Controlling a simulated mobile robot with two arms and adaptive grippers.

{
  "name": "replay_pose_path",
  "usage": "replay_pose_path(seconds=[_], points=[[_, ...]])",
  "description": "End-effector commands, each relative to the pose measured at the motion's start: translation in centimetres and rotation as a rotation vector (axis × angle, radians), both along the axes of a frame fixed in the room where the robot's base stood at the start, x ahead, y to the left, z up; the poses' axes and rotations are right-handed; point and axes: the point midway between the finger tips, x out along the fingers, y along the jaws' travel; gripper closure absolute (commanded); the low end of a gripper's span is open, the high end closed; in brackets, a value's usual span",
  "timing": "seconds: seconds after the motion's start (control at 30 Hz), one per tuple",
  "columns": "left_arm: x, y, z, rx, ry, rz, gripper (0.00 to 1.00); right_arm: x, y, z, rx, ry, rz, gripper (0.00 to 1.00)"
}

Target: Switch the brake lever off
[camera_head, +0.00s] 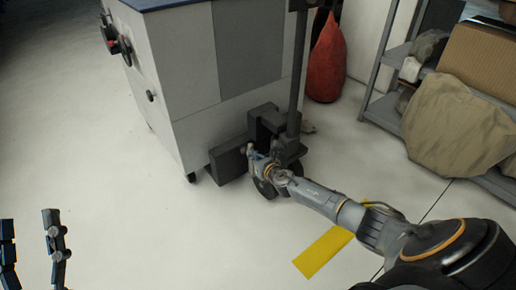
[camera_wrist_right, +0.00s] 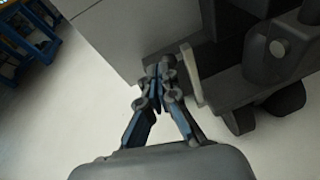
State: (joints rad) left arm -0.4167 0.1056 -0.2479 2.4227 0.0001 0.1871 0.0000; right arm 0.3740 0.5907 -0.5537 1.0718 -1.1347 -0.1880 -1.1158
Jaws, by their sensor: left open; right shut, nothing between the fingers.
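My right gripper (camera_head: 254,156) is low beside the dark wheeled base (camera_head: 270,124) next to the grey cabinet. In the right wrist view its fingers (camera_wrist_right: 160,76) are shut together with nothing between them. A pale flat bar (camera_wrist_right: 190,75) stands just right of the fingertips, on the edge of the dark base (camera_wrist_right: 225,88). It may be the brake lever, but I cannot tell for sure, nor whether the fingers touch it. In the head view the gripper hides part of this spot. My left gripper (camera_head: 32,240) is open and empty at the lower left.
The grey cabinet (camera_head: 200,110) on casters stands left of the base. A dark upright post (camera_head: 297,75) rises from the base. A red sack (camera_head: 326,62) and a shelf (camera_head: 385,105) with boxes are at the right. A yellow floor strip (camera_head: 323,252) lies in front. The floor at left is clear.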

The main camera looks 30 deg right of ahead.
Motion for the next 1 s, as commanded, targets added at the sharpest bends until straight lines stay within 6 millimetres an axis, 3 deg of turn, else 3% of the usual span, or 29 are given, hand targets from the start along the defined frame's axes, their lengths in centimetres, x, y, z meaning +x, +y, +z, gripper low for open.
replay_pose_path(seconds=[0.2,0.5,0.77,1.0], points=[[2.1,0.0,-3.6,0.069,0.245,0.014,0.5,-0.7,0.1,1.2,0.0,0.002,0.001,1.0],[2.9,0.7,-9.8,0.16,0.585,0.033,0.5,-1.6,0.3,2.5,-0.001,0.002,0.0,1.0],[1.5,1.9,-15.2,0.234,0.883,0.052,0.5,-2.5,0.4,3.8,-0.001,0.002,0.001,1.0],[-1.5,3.3,-19.7,0.297,1.159,0.066,0.5,-3.3,0.6,5.0,0.0,0.002,0.001,1.0]])
